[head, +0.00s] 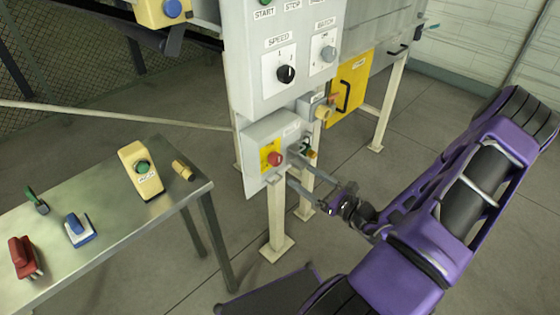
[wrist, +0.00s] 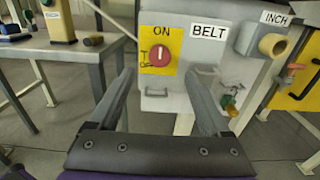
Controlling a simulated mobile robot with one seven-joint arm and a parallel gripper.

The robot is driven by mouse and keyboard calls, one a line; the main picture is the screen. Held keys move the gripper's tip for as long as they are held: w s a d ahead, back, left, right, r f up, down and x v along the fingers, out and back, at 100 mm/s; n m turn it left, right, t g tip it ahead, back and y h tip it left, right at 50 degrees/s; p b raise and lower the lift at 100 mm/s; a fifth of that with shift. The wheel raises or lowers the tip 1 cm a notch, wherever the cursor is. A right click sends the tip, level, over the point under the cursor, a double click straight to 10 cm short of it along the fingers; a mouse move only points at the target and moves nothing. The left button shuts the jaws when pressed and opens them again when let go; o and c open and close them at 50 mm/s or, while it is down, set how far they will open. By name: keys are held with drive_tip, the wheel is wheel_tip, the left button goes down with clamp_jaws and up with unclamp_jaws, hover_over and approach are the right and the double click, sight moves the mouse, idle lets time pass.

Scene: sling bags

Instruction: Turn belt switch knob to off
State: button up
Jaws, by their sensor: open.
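The belt switch knob (wrist: 159,56) is a round red knob on a yellow plate, with ON printed above it and small OFF lettering at its lower left. Its white mark stands about upright, toward ON. A BELT label is to its right. The knob also shows in the head view (head: 275,159) on the lower grey box. My gripper (wrist: 160,74) is open and empty, its fingers pointing at the box, one to each side of the knob and slightly below it. In the head view, my gripper (head: 290,169) is close to the box; contact with the knob cannot be told.
An INCH box with a tan button (wrist: 271,46) is right of the switch, with a small padlock and valve-like parts below it. A larger control panel (head: 285,95) is above. A yellow door (head: 348,85) is behind. A metal table (head: 110,215) with several devices is at left.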

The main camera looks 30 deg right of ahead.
sight(279, 161)
drive_tip(key=x, duration=1)
drive_tip(key=shift+c, duration=0.2)
clamp_jaws()
